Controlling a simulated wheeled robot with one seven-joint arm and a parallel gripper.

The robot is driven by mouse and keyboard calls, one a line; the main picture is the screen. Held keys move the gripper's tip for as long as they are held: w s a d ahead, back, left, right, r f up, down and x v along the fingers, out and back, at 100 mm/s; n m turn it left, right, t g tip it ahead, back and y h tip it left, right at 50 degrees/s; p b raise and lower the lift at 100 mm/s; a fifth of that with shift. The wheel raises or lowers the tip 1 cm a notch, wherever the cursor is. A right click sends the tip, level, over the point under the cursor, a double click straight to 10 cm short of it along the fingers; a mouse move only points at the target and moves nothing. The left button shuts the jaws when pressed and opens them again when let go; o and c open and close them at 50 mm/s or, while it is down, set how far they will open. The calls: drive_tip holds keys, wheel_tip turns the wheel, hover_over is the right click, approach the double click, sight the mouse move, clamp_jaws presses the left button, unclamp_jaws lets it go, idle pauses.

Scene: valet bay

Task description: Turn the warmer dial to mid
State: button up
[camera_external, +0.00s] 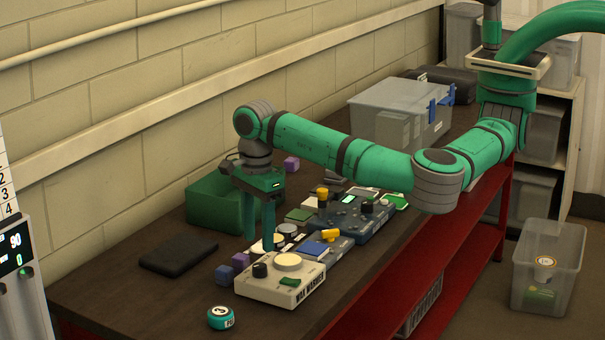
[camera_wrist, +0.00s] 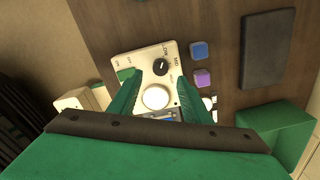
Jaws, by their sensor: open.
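The wax warmer (camera_external: 262,291) is a cream box near the front of the bench, with lettering on its front face. Its black dial (camera_external: 260,270) stands up from the top, beside a round pale disc (camera_external: 288,261). In the wrist view the dial (camera_wrist: 160,66) has a light mark and small labels around it, "LOW" and "MID" among them; I cannot tell surely where the mark points. My gripper (camera_external: 259,241) is open and points down above the warmer, apart from the dial. In the wrist view the dial appears between and slightly beyond my fingertips (camera_wrist: 158,76).
Purple and blue cubes (camera_wrist: 202,78) (camera_wrist: 199,50) lie beside the warmer. A teal round tin (camera_external: 221,318) stands at the front. A green bin (camera_external: 208,203), black pad (camera_external: 178,254), blue device (camera_external: 352,219) and other clutter lie around.

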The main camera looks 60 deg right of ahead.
sight(260, 265)
wheel_tip(260, 265, down, 7)
drive_tip(key=shift+r, duration=0.1)
drive_tip(key=shift+c, duration=0.6)
drive_tip(key=c, duration=0.9)
